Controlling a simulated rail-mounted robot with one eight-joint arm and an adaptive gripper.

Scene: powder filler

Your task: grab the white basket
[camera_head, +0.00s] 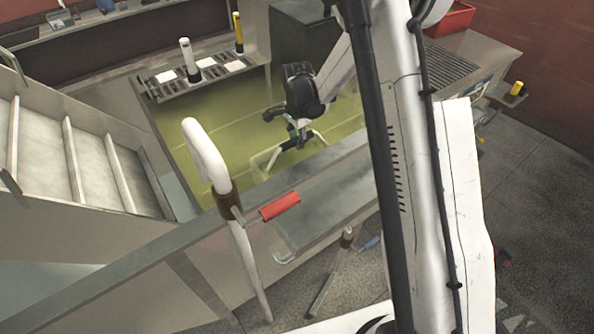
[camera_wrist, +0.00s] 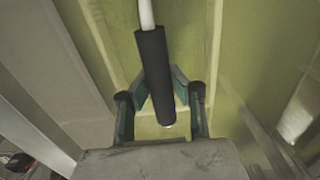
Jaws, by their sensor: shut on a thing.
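The white basket (camera_head: 258,160) shows in the head view as a thin white frame down in the yellow-green tub, partly hidden by the tub's near wall. My gripper (camera_head: 297,139) is at its right end, over the tub. In the wrist view, a white rod (camera_wrist: 146,14) with a black grip sleeve (camera_wrist: 153,60) runs between the green-and-black fingers of my gripper (camera_wrist: 160,92). The fingers are shut on this sleeve, the basket's handle.
The tub's metal near edge (camera_head: 330,160) lies close to my gripper. A rack with white and yellow-topped cylinders (camera_head: 189,58) is at the back. A red bin (camera_head: 449,18) is at the upper right.

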